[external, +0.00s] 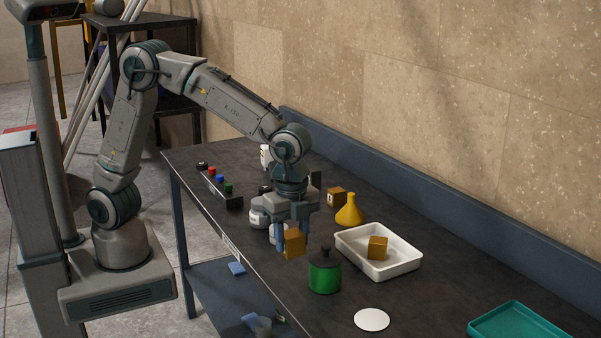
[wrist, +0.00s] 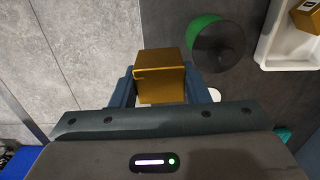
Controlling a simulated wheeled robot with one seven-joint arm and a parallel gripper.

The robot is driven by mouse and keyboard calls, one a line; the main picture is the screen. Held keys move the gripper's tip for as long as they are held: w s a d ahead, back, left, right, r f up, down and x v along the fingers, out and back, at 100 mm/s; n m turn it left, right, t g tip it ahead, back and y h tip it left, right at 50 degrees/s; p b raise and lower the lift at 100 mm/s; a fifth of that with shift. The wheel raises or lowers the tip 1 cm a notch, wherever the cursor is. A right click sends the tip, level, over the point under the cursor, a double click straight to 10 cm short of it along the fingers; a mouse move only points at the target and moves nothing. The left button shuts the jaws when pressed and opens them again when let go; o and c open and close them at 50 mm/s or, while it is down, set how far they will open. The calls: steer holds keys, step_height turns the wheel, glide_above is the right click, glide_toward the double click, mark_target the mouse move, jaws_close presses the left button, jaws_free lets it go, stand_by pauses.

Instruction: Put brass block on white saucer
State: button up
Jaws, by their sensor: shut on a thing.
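My gripper (external: 292,240) is shut on a brass block (external: 294,243) and holds it above the table. In the wrist view the brass block (wrist: 160,75) sits between the blue fingers of my gripper (wrist: 162,88). The white saucer (external: 371,320) lies flat on the table near the front, to the right of and below the held block in the external view. A small white edge, probably the saucer (wrist: 214,95), shows beside the right finger in the wrist view; the rest is hidden.
A green pot with a dark lid (external: 325,272) stands between the block and the saucer. A white tray (external: 352,241) holds another brass-coloured block (external: 377,248). A yellow funnel (external: 349,212) stands behind. A teal tray (external: 515,325) lies at the right.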

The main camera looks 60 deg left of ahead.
steer(key=d, duration=1.6)
steer(key=p, duration=0.4)
glide_above(364, 312)
step_height(364, 312, down, 7)
steer(key=shift+r, duration=0.1)
steer(key=shift+f+p, duration=0.5)
steer(key=shift+f, duration=1.6)
steer(key=shift+f, duration=0.15)
steer(key=o, duration=1.3)
